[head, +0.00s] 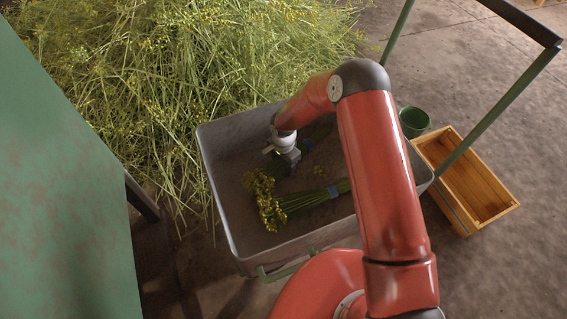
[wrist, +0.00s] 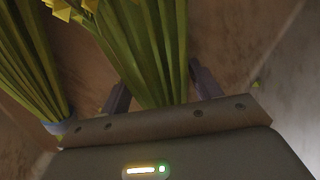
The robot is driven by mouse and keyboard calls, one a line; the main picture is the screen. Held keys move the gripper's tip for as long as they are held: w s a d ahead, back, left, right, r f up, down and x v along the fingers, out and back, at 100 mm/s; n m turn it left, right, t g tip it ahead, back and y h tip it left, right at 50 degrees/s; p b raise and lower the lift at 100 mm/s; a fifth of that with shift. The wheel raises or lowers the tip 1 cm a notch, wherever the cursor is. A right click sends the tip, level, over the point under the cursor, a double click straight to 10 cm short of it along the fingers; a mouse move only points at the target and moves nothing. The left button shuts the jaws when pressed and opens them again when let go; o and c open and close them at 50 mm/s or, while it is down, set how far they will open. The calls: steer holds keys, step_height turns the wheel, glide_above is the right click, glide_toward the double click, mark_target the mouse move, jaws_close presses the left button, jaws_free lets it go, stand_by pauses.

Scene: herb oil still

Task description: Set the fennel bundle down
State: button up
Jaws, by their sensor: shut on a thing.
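My gripper (head: 283,164) is low inside the grey tub, shut on a fennel bundle. In the wrist view the green stems of the held fennel bundle (wrist: 150,50) run between the two fingers (wrist: 160,90). In the head view my wrist hides much of this bundle. A second fennel bundle (head: 312,199), with yellow flower heads and a blue tie, lies on the tub floor close by. Its stems (wrist: 32,65) also show at the left in the wrist view. I cannot tell whether the held bundle touches the floor.
The grey tub (head: 222,207) has raised walls and a bare brown floor at its lower left. A large heap of loose fennel (head: 190,80) lies behind it. A wooden crate (head: 475,200) and a green bucket (head: 413,121) stand to the right. A green panel (head: 60,190) fills the left.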

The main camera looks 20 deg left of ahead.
steer(key=shift+f, duration=0.15)
steer(key=o, duration=1.1)
